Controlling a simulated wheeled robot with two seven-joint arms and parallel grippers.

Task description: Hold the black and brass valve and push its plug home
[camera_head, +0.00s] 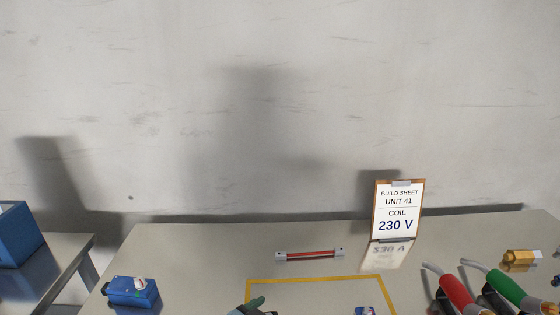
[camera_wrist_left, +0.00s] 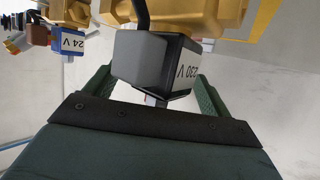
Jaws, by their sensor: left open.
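In the left wrist view a black coil block (camera_wrist_left: 150,62) labelled "230 V" hangs from a brass valve body (camera_wrist_left: 185,15), with a black cable at its top. My left gripper (camera_wrist_left: 152,88) is open, with one green finger on each side of the black block. I cannot tell whether the fingers touch it. A small grey prong shows under the block. In the head view only the tip of my left gripper (camera_head: 254,305) shows at the bottom edge, and the valve is not visible there. My right gripper is not in view.
A clipboard (camera_head: 398,209) reads "Coil 230 V". A red-and-grey bar (camera_head: 309,255), a blue box (camera_head: 131,291), a brass fitting (camera_head: 520,258) and red (camera_head: 457,292) and green (camera_head: 508,288) cylinders lie on the table. A blue part labelled "24 V" (camera_wrist_left: 69,44) shows in the left wrist view.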

